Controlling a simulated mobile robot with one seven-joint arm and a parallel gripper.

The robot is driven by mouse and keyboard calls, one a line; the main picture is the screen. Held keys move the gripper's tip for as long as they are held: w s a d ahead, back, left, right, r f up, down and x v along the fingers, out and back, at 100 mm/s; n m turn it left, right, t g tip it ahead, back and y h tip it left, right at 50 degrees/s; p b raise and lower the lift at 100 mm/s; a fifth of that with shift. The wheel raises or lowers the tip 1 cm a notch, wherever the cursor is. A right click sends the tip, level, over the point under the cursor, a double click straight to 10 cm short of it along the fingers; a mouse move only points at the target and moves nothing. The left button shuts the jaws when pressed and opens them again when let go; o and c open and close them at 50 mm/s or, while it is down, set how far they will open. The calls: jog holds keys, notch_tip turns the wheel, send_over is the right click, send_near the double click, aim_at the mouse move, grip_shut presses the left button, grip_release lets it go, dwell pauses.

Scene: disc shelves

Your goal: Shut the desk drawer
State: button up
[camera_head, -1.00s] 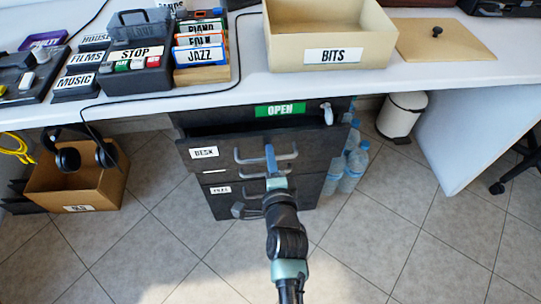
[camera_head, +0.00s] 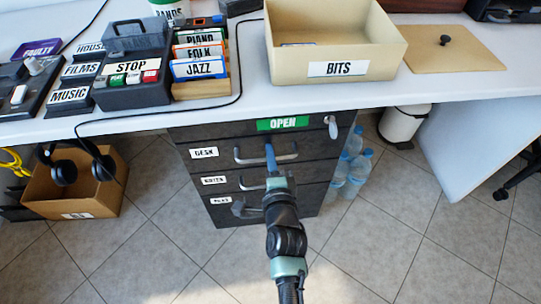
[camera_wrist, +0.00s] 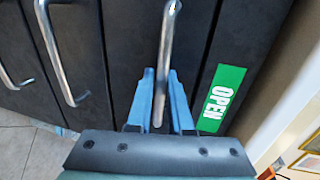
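The desk drawer (camera_head: 222,156) is the top drawer of the dark cabinet under the desk, with a white DESK label and a metal bar handle (camera_head: 287,157). Its front looks flush with the cabinet, below the green OPEN sign (camera_head: 283,124). My gripper (camera_head: 270,158) is at this handle. In the wrist view, my gripper's blue fingers (camera_wrist: 162,90) lie on either side of the handle bar (camera_wrist: 167,45), close against it, and appear shut on it. The OPEN sign also shows in the wrist view (camera_wrist: 220,98), right of the fingers.
Two more labelled drawers with handles (camera_head: 262,182) sit below. A headphone box (camera_head: 75,200) stands left on the floor, water bottles (camera_head: 355,175) and a white bin (camera_head: 402,124) right. The BITS box (camera_head: 338,69) is on the desk above.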

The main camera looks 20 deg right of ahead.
jog(key=shift+r, duration=0.3)
jog(key=p+v, duration=0.2)
jog(key=v, duration=1)
jog(key=shift+s+a+f, duration=0.15)
jog(key=shift+s+f, duration=0.05)
jog(key=shift+s, duration=0.25)
jog(key=w+a+r+n+t+y, duration=0.15)
jog(key=w+r+n, duration=0.3)
jog(key=r, duration=0.45)
jog(key=w+a+r+n+t, duration=0.25)
jog(key=w+r, duration=0.25)
jog(key=r, duration=0.5)
jog(key=w+a+r+n+t+y, duration=0.1)
jog(key=a+r+n+t, duration=0.15)
jog(key=r, duration=0.65)
jog(key=a+r+n+t+y, duration=0.15)
jog(key=r+n, duration=0.25)
jog(key=r, duration=0.5)
jog(key=s+a+r+n+t, duration=0.25)
jog(key=s+r+n, duration=0.2)
jog(key=r, duration=0.65)
jog(key=s+a+r+n+t, duration=0.25)
jog(key=s+r, duration=0.35)
jog(key=r, duration=0.5)
notch_tip(320, 180, up, 34)
jog(key=p, duration=3.4)
jog(key=shift+a+r+n+g, duration=0.2)
jog(key=shift+r+n+g, duration=0.05)
jog(key=shift+n+g, duration=0.1)
